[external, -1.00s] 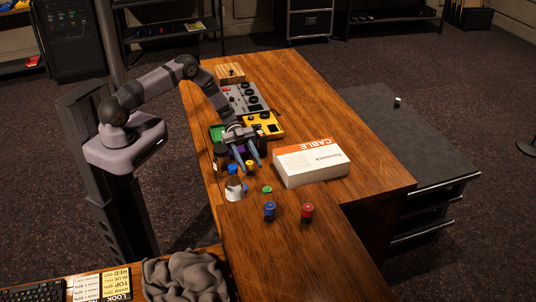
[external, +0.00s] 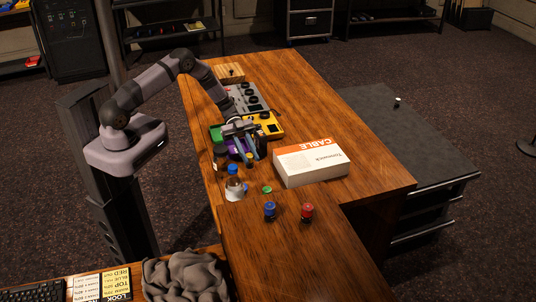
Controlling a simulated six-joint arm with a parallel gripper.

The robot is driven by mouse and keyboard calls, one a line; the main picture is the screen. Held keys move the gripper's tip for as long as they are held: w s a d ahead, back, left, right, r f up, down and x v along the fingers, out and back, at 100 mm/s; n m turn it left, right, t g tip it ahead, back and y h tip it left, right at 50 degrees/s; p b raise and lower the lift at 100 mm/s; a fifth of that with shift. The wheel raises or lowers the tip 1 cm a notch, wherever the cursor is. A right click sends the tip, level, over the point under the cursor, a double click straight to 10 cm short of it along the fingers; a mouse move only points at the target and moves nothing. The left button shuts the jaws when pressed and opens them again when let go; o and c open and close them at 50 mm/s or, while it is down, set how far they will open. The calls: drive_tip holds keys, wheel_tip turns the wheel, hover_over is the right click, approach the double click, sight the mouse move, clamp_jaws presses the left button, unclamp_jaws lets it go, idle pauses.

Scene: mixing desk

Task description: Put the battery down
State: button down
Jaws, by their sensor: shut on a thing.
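My gripper (external: 250,158) is over the left side of the wooden desk, beside the yellow device, with its fingers pointing down toward the front. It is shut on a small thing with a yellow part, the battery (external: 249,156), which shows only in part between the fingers. The fingers hide most of it, and I cannot tell whether it touches the desk. A purple thing (external: 235,147) lies close to the left of the fingers and is partly covered by the gripper.
The cable box (external: 310,163) stands right of my gripper. The yellow device (external: 268,124) and grey mixer (external: 246,98) lie behind. A white holder (external: 234,192), green disc (external: 267,189), blue jar (external: 269,211) and red jar (external: 307,212) stand in front.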

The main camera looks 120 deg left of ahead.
drive_tip(key=shift+r+b, duration=0.7)
drive_tip(key=shift+r, duration=2.55)
drive_tip(key=shift+r, duration=0.1)
drive_tip(key=shift+r, duration=0.3)
wheel_tip(320, 180, up, 19)
drive_tip(key=w+d+m+h, duration=0.1)
drive_tip(key=w+d, duration=0.6)
drive_tip(key=w, duration=0.3)
drive_tip(key=w+d, duration=0.7)
drive_tip(key=w, duration=0.3)
drive_tip(key=g, duration=0.1)
hover_over(280, 251)
wheel_tip(280, 251, down, 3)
drive_tip(key=shift+m+h, duration=0.3)
drive_tip(key=shift+f+p, duration=0.5)
drive_tip(key=shift+f, duration=5.3)
